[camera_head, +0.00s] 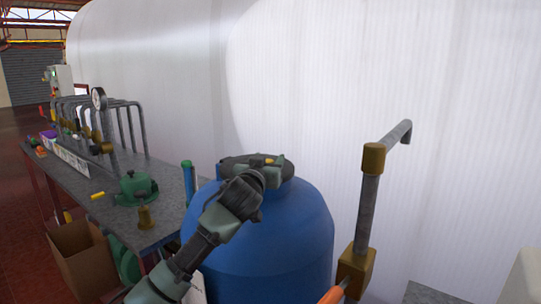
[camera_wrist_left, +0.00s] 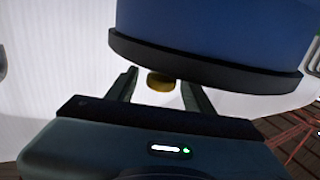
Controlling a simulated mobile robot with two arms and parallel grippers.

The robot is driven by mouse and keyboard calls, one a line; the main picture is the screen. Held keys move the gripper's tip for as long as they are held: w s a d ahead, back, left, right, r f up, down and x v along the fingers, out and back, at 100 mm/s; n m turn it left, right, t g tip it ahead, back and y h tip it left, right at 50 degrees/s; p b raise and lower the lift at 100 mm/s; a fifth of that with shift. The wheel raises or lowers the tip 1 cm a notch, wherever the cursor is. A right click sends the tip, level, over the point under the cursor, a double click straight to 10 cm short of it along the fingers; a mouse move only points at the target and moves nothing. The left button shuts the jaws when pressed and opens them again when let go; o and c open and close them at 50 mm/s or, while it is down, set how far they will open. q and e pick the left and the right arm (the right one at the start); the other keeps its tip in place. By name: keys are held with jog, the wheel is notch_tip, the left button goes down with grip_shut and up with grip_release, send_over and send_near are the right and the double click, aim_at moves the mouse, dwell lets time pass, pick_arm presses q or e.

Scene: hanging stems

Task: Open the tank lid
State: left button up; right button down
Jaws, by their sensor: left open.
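The blue tank (camera_head: 270,235) stands in the middle of the head view, with a dark grey lid (camera_head: 235,163) on top. A small yellow part (camera_head: 269,161) shows on the lid. My left gripper (camera_head: 272,174) reaches in from the lower left to the lid and hides part of it. In the left wrist view its two fingers (camera_wrist_left: 160,86) are apart, with a yellow piece (camera_wrist_left: 160,80) showing between their tips. A dark rim (camera_wrist_left: 205,68) and a blue body (camera_wrist_left: 215,30) lie just beyond. Whether the fingers touch the yellow piece, I cannot tell. The lid looks closed.
A grey workbench (camera_head: 95,190) with pipes, a gauge (camera_head: 99,98) and a green part (camera_head: 137,188) runs along the left. A cardboard box (camera_head: 85,260) sits below it. A large white tank (camera_head: 380,70) fills the back. A brass-fitted pipe (camera_head: 366,215) stands at the right.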

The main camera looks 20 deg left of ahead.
pick_arm(q)
jog(key=shift+w, duration=1.4)
pick_arm(e)
jog(key=shift+w+r, duration=0.3)
jog(key=shift+w, duration=0.65)
pick_arm(q)
jog(key=shift+f, duration=0.1)
jog(key=c, duration=1)
grip_shut()
pick_arm(e)
jog(key=shift+s, duration=0.15)
jog(key=shift+s, duration=0.1)
